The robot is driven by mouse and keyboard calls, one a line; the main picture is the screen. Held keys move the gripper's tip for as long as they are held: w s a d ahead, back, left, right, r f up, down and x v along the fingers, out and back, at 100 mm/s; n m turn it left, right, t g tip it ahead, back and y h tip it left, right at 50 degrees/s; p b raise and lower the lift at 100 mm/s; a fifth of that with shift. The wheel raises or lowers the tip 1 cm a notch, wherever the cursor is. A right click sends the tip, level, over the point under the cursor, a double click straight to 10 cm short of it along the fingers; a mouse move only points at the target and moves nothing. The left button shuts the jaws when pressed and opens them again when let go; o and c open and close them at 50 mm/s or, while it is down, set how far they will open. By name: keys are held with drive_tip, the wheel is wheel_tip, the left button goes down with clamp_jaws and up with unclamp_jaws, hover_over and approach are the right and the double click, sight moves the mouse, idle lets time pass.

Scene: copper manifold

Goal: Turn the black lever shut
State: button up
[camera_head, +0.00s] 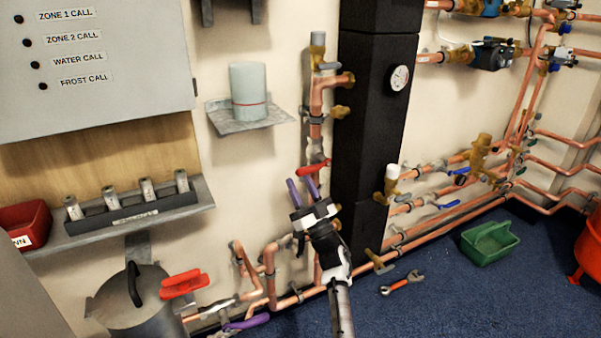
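My gripper (302,188) is in the middle of the view, pointing up along the copper pipe at the wall. Its two purple fingers are apart with nothing seen between them. A red lever (313,167) is just above the fingertips; I cannot tell whether they touch. An upright, curved black handle (134,284) stands on the grey vessel (150,310) at lower left, well away from my gripper. I cannot tell which black part is the lever.
A tall black column (372,110) with a gauge (399,78) stands right of my gripper. Another red lever (183,284) and a purple lever (247,322) are at lower left. A wrench (402,283) and a green tray (490,256) lie on the blue floor.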

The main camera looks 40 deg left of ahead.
wheel_tip(320, 180, up, 3)
drive_tip(key=shift+f, duration=0.1)
drive_tip(key=shift+a, duration=0.15)
idle(0.5)
